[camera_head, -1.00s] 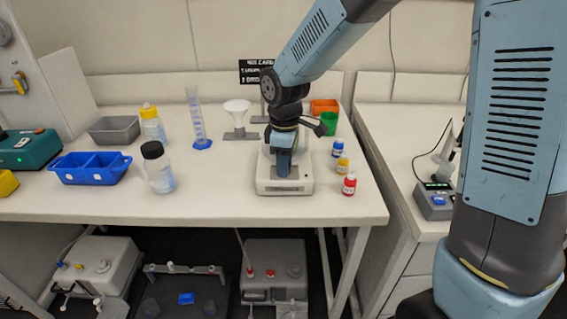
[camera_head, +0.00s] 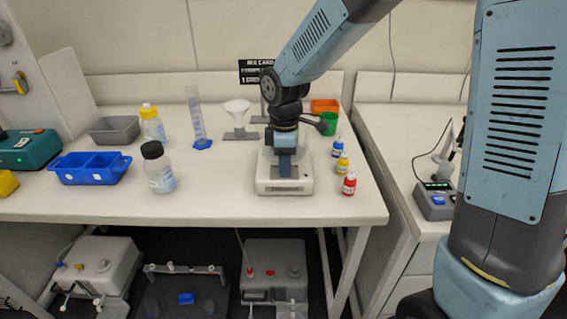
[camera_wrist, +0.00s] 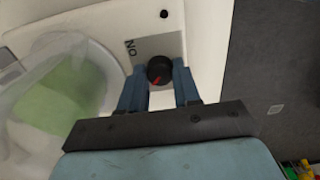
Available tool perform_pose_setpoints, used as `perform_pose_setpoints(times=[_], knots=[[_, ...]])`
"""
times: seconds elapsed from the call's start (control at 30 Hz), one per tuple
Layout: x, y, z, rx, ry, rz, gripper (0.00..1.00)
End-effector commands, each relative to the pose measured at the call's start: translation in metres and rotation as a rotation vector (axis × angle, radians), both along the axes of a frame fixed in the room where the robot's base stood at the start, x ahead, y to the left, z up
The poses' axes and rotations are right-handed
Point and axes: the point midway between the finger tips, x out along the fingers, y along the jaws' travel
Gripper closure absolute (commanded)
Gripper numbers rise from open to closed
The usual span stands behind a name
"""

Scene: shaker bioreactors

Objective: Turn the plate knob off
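The plate knob (camera_wrist: 159,70) is round and black with a red pointer mark, on a grey panel (camera_wrist: 150,46) lettered ON. In the wrist view the mark points to the lower left. My gripper (camera_wrist: 161,76) has a blue finger on either side of the knob, and I see no clear gap between them and it. In the head view my gripper (camera_head: 284,170) reaches down onto the white plate device (camera_head: 284,187) at the table's front. The knob is hidden there behind the fingers.
A clear vessel with green contents (camera_wrist: 62,90) stands beside the knob in the wrist view. Small blue (camera_head: 338,148), yellow (camera_head: 342,166) and red (camera_head: 349,185) bottles stand just right of the device. A funnel stand (camera_head: 238,122) is left of it.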

Motion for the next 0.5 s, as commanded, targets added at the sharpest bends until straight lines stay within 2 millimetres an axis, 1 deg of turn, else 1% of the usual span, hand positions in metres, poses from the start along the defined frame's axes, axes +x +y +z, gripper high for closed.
perform_pose_setpoints(times=[0.03,0.2,0.27,0.5], knots=[[0.0013,-0.0004,0.0007,0.0,-0.003,-0.001,0.64],[0.0007,-0.0001,0.0004,0.0,-0.001,-0.001,0.48],[0.0005,-0.0002,0.0003,0.0,-0.001,-0.001,0.43],[0.0002,0.0001,0.0009,0.0,-0.001,-0.001,0.43]])
